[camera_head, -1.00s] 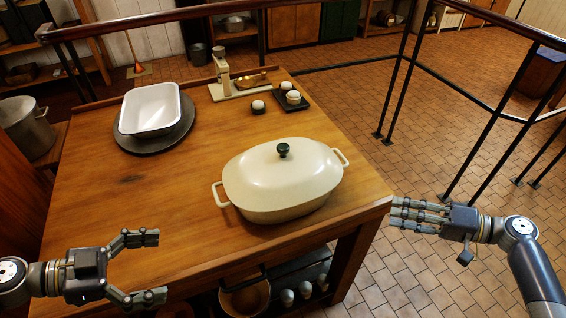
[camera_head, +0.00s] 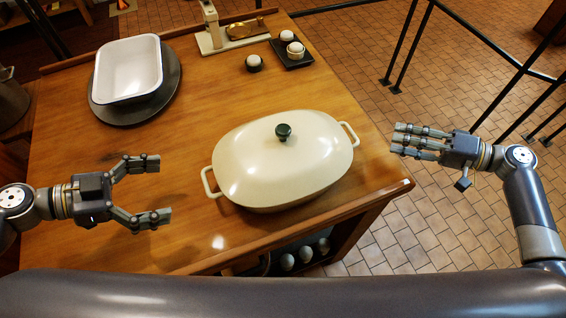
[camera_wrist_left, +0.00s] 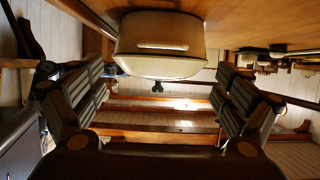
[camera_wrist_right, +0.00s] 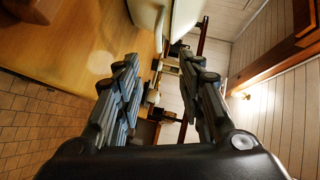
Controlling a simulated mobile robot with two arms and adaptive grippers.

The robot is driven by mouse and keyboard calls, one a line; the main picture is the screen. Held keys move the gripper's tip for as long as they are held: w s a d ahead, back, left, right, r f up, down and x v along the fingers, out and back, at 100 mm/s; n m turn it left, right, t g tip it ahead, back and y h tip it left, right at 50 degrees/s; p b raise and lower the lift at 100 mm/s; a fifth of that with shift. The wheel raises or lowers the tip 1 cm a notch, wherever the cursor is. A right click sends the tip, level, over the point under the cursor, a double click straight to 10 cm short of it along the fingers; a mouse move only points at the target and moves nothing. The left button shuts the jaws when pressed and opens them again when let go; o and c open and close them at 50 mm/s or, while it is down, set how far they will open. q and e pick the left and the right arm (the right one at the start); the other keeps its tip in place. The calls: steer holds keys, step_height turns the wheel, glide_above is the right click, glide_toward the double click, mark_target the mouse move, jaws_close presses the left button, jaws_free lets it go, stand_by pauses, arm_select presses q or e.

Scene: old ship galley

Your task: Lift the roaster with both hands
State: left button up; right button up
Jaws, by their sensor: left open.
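The cream oval roaster (camera_head: 255,175) stands on the table with its lid on, a dark green knob (camera_head: 283,131) on top. It has a left loop handle (camera_head: 206,183) and a right loop handle (camera_head: 351,133). My left gripper (camera_head: 154,191) is open and empty, left of the left handle and apart from it. In the left wrist view the roaster (camera_wrist_left: 160,35) shows between and beyond the spread fingers. My right gripper (camera_head: 398,140) is open and empty, right of the right handle and apart from it, by the table's right edge.
On the wooden table (camera_head: 120,180), a white basin (camera_head: 128,70) sits on a dark round plate at the back left. A scale (camera_head: 212,38) and a dark tray (camera_head: 290,60) with white round items stand at the back. Dark railings rise at the right.

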mark_target(351, 128)
steer(key=shift+w+a+f, duration=0.25)
steer(key=shift+w+a, duration=0.25)
steer(key=shift+w, duration=0.05)
arm_select(q)
steer(key=shift+x, duration=5.5)
arm_select(e)
steer(key=shift+x, duration=4.8)
arm_select(q)
steer(key=shift+w+a+f, duration=0.1)
steer(key=shift+w+f, duration=0.05)
arm_select(e)
steer(key=shift+r, duration=0.1)
